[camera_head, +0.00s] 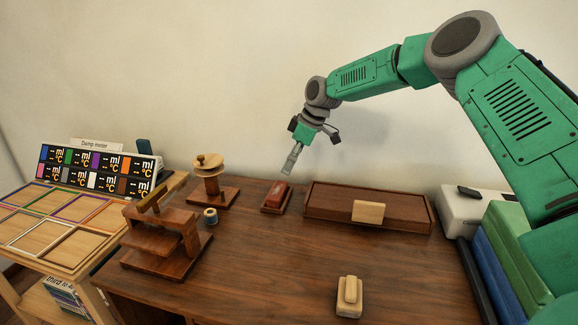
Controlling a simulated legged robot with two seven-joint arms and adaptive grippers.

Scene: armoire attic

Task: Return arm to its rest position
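My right arm (370,76) comes in from the right and reaches over the back of the dark wooden desk (270,262). My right gripper (288,168) points down and to the left, above and near a small red block on a wooden base (278,195). Its slim grey fingers look closed together, and nothing shows between them. My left arm and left gripper are not in view.
The desk holds a wooden press (160,240), a round wooden stand (209,180), a small spool (210,216), a long box (370,208) and a pale wooden block (349,296). Green and blue books (505,255) stand at right. The desk's middle is clear.

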